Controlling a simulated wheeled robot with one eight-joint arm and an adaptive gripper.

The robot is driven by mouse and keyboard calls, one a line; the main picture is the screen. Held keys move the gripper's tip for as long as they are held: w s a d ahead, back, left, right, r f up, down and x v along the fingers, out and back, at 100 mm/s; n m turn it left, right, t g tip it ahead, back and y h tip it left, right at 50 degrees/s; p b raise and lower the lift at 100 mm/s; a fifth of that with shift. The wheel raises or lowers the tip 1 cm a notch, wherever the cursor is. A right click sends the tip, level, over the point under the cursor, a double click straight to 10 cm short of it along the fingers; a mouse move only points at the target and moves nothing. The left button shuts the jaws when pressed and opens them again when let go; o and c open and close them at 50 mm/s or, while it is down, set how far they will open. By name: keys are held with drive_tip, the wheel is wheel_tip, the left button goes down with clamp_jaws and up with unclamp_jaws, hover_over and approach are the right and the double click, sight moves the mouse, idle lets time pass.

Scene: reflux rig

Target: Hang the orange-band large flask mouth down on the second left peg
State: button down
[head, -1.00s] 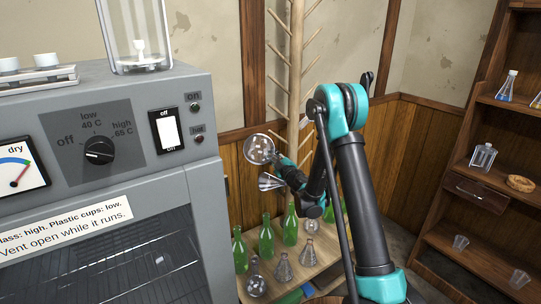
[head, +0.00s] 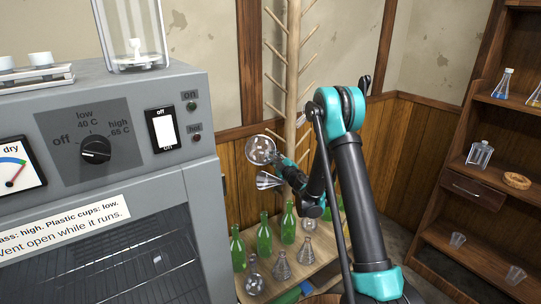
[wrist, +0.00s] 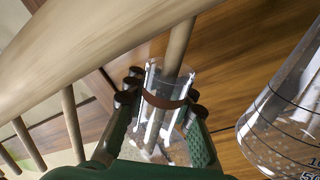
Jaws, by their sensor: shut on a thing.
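My gripper (wrist: 160,96) is shut on the clear glass neck of a flask (wrist: 180,78), with an orange-brown band between the fingers. In the head view the gripper (head: 284,168) is beside the post, and a round clear flask (head: 261,150) is at its upper left. A wooden peg (wrist: 178,45) lines up with the neck and shows through the glass; it looks to be inside, but I cannot tell how deep. The peg rack's post (head: 292,75) stands behind, with slanting pegs on both sides.
A graduated clear vessel (wrist: 290,120) is close on the right in the wrist view. A conical glass (head: 268,180) is just below the round flask. Green bottles (head: 264,235) and small flasks stand on the low table. The grey oven (head: 110,170) is at left, shelves at right.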

drive_tip(key=shift+w+d+f, duration=0.2)
drive_tip(key=shift+d+f, duration=0.05)
idle(0.4)
drive_tip(key=c, duration=1.2)
unclamp_jaws()
drive_tip(key=shift+d, duration=0.1)
